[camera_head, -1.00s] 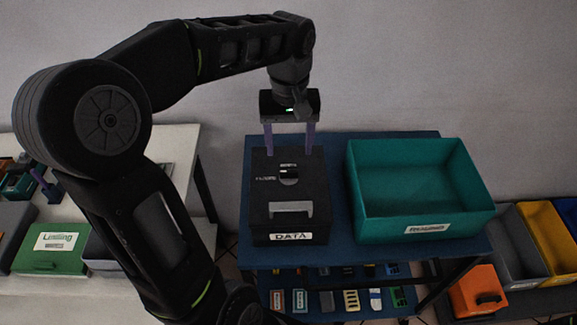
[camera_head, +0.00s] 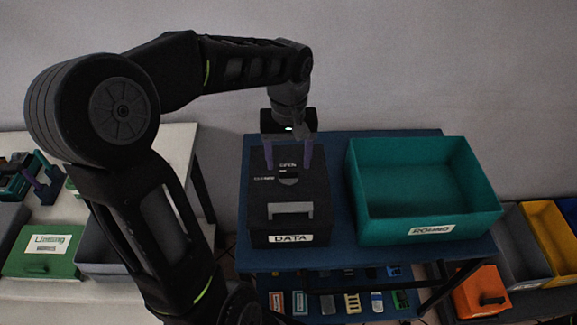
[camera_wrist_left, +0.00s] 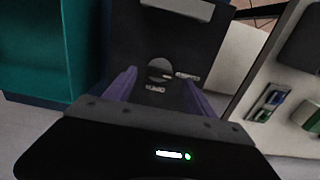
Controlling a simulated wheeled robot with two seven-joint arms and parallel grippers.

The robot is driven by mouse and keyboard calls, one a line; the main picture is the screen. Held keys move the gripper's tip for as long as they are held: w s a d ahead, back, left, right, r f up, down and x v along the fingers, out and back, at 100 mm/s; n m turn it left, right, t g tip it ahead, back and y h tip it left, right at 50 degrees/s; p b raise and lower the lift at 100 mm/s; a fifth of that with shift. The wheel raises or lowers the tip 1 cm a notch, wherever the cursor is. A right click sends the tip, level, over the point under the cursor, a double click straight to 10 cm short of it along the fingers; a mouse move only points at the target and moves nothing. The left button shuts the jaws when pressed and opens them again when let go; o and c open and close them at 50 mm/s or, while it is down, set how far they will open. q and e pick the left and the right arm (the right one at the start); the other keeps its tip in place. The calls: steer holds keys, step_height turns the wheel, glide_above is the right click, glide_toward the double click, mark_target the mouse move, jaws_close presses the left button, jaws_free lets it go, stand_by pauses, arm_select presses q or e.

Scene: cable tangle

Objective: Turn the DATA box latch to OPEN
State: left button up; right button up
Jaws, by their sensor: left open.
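The black DATA box (camera_head: 289,225) stands on the blue table (camera_head: 340,257) with its DATA label facing front. A round dark latch (camera_head: 288,178) sits on its top, with an OPEN label behind it and another small label to its left. In the left wrist view the latch (camera_wrist_left: 159,70) lies between and beyond the purple fingers. My left gripper (camera_head: 289,163) is open and points down over the back part of the box top, its fingers on either side of the latch's line. I cannot tell if they touch the box. My right gripper does not show.
A teal bin (camera_head: 425,200) stands close to the right of the box. A pale table at the left holds a green box (camera_head: 42,250). An orange bin (camera_head: 481,292) is low at the right. Small items fill the shelf below.

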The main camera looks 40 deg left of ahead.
mark_target(289, 172)
arm_select(q)
steer(key=shift+f, duration=1.8)
steer(key=shift+c, duration=0.2)
steer(key=c, duration=1.3)
